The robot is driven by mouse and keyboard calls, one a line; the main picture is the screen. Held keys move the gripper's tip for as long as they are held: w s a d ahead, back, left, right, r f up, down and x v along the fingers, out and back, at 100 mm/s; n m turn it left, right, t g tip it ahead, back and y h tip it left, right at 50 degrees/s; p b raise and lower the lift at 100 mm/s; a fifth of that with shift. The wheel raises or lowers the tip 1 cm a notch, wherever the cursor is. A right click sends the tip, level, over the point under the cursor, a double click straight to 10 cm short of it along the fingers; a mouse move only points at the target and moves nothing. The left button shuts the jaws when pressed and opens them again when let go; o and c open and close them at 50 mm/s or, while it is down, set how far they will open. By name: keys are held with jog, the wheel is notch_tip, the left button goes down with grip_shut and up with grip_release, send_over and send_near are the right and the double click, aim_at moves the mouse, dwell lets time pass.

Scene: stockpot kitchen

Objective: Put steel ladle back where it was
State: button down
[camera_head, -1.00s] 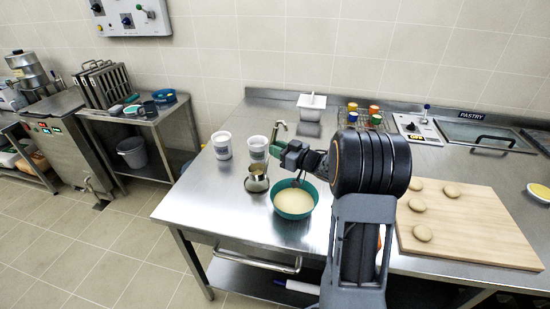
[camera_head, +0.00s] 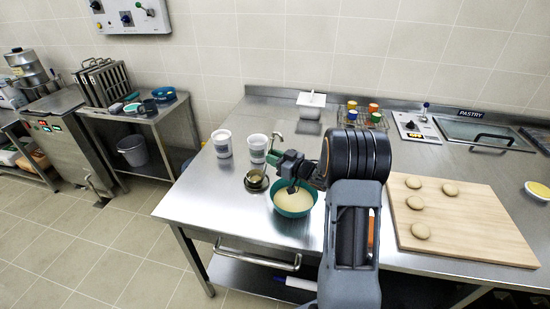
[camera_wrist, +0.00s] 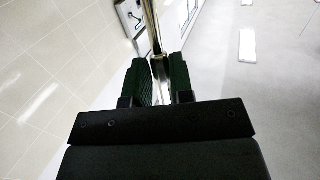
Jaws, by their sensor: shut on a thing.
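My gripper (camera_head: 275,157) has green fingers and is above the steel table, just behind the teal bowl (camera_head: 306,204) of pale batter. In the wrist view the gripper (camera_wrist: 160,85) is shut on the thin shiny handle of the steel ladle (camera_wrist: 150,25), which runs up out of the picture. In the head view a part of the handle (camera_head: 278,135) stands above the fingers. A small round steel vessel (camera_head: 257,187) stands left of the teal bowl. I cannot tell whether the ladle's cup is in it or above it; the fingers and wrist hide the handle's lower part.
Two white tubs (camera_head: 222,143) stand behind and left of the gripper. A wire rack of jars (camera_head: 362,117) and a white container (camera_head: 311,100) are at the back. A wooden board (camera_head: 465,235) with several dough rounds lies right. The table's left front is clear.

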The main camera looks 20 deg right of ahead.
jog(key=c, duration=1)
grip_release()
jog(key=b+v, duration=0.1)
jog(key=v, duration=0.6)
notch_tip(320, 180, up, 7)
jog(key=s+m+g+h, duration=0.1)
jog(key=m+h, duration=0.4)
jog(key=h, duration=0.6)
jog(key=s+a+g, duration=0.3)
jog(key=s+a, duration=0.1)
jog(key=s, duration=0.3)
jog(key=s+a+f+m+g+y, duration=0.1)
jog(key=s+a+g, duration=0.2)
jog(key=s, duration=0.4)
jog(key=s+a+f+g, duration=0.1)
jog(key=s+a+g, duration=0.2)
jog(key=s, duration=0.4)
jog(key=shift+s+a+f+m+g, duration=0.3)
jog(key=shift+a+m, duration=0.1)
jog(key=shift+a, duration=0.45)
